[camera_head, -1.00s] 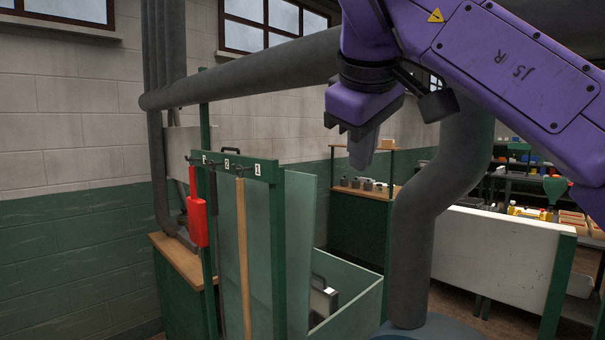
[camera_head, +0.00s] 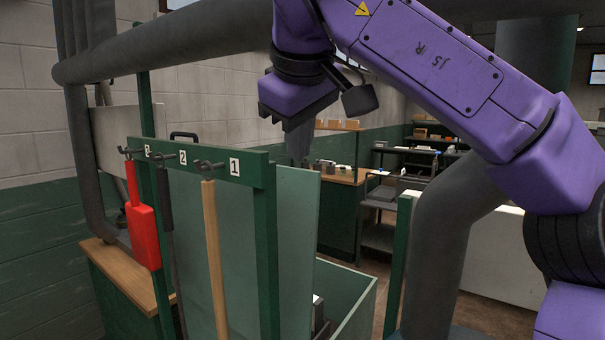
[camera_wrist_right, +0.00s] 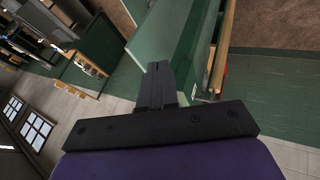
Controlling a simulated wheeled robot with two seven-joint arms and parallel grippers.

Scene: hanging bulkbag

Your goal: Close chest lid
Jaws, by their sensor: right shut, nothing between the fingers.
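The green chest (camera_head: 352,299) stands low behind a green tool rack. Its lid (camera_head: 297,225) is open and stands upright as a flat pale-green panel. My right gripper (camera_head: 299,157) is shut and empty, pointing down at the lid's top edge. In the right wrist view the shut fingertips (camera_wrist_right: 158,68) overlap the end of the green lid (camera_wrist_right: 192,38); I cannot tell whether they touch. The rack hides much of the chest and the lid's lower left. My left gripper is not in view.
The rack (camera_head: 265,230) holds a wooden handle (camera_head: 214,260), a dark handle and a red tool (camera_head: 145,232) on hooks. A thick grey pipe (camera_head: 441,260) stands right of the chest. A wooden-topped bench (camera_head: 125,275) is at left.

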